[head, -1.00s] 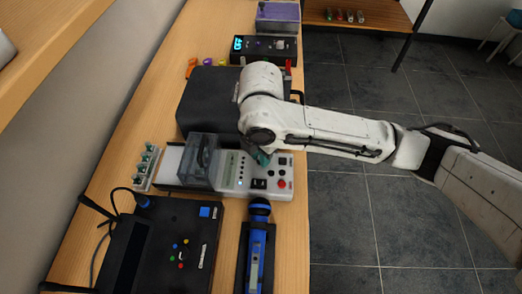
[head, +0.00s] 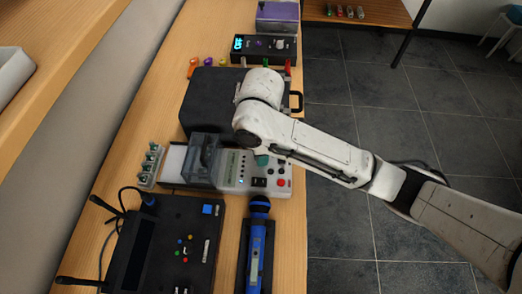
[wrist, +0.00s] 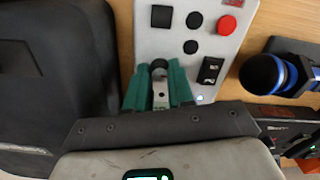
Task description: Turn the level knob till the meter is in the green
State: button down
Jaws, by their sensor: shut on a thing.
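My gripper (wrist: 159,84) has teal fingers, shut on a small dark knob (wrist: 158,65) at the edge of a pale grey instrument (wrist: 178,55). No label can be read on the knob. In the head view the teal fingertips (head: 262,160) show just below my wrist, over the instrument's panel (head: 229,179). The instrument has a small greenish display there, too small to read. No meter needle or green zone can be made out in either view.
The panel carries black buttons, a red button (wrist: 227,25) and a black switch (wrist: 210,70). A black case (head: 200,100) stands behind it. A blue handheld device (head: 258,230) and a black box with antennas (head: 160,245) lie in front. A black unit with a cyan display (head: 262,47) stands farther back.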

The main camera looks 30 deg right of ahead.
dwell(0.3)
jog(key=c, duration=1)
grip_release()
notch_tip(320, 180, up, 11)
jog(key=shift+f+p, duration=0.1)
jog(key=shift+p, duration=0.85)
